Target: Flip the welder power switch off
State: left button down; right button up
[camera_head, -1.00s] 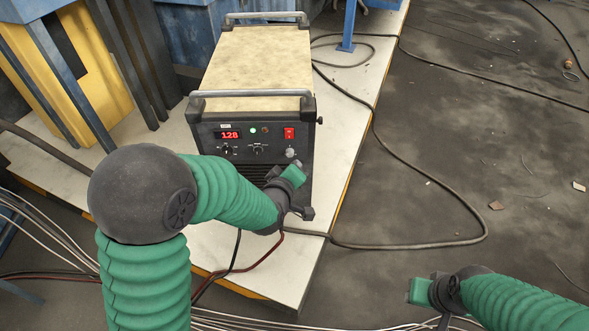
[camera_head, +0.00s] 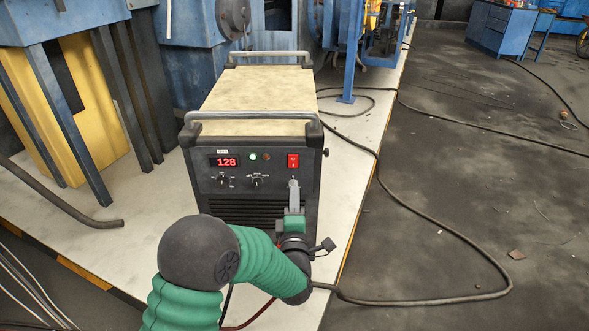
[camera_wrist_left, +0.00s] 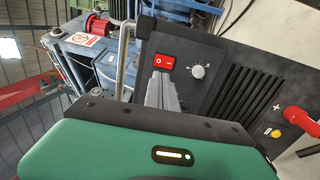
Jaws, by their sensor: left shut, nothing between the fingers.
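The welder (camera_head: 254,150) is a dark box with a tan top and top handles, standing on a pale platform. Its red power switch (camera_head: 293,161) is at the upper right of the front panel; it also shows in the left wrist view (camera_wrist_left: 164,62). The red display (camera_head: 226,162) reads 128 and a green lamp (camera_head: 253,156) is lit. My left gripper (camera_head: 294,184) is shut and empty, its fingertips (camera_wrist_left: 161,76) just below the switch. I cannot tell whether they touch it. A light knob (camera_wrist_left: 197,72) beside the switch is hidden by the gripper in the head view.
Two dark knobs (camera_head: 257,181) sit under the lamps. A black cable (camera_head: 440,303) loops from the platform onto the dark floor. A bent grey pipe (camera_head: 70,207) lies left. In the wrist view, a red connector (camera_wrist_left: 300,118) sticks out of the panel.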

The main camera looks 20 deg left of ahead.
aim_at(295, 158)
pick_arm(q)
jog(key=b+x, duration=0.2)
jog(key=x, duration=0.8)
jog(key=shift+w+a+f, duration=0.1)
jog(key=shift+w, duration=0.1)
jog(key=shift+w+a, duration=0.1)
jog(key=shift+w, duration=0.25)
jog(key=shift+w+r, duration=0.15)
jog(key=shift+r, duration=0.05)
jog(key=shift+w+b, duration=0.1)
jog(key=shift+b, duration=0.2)
jog(key=shift+r, duration=0.35)
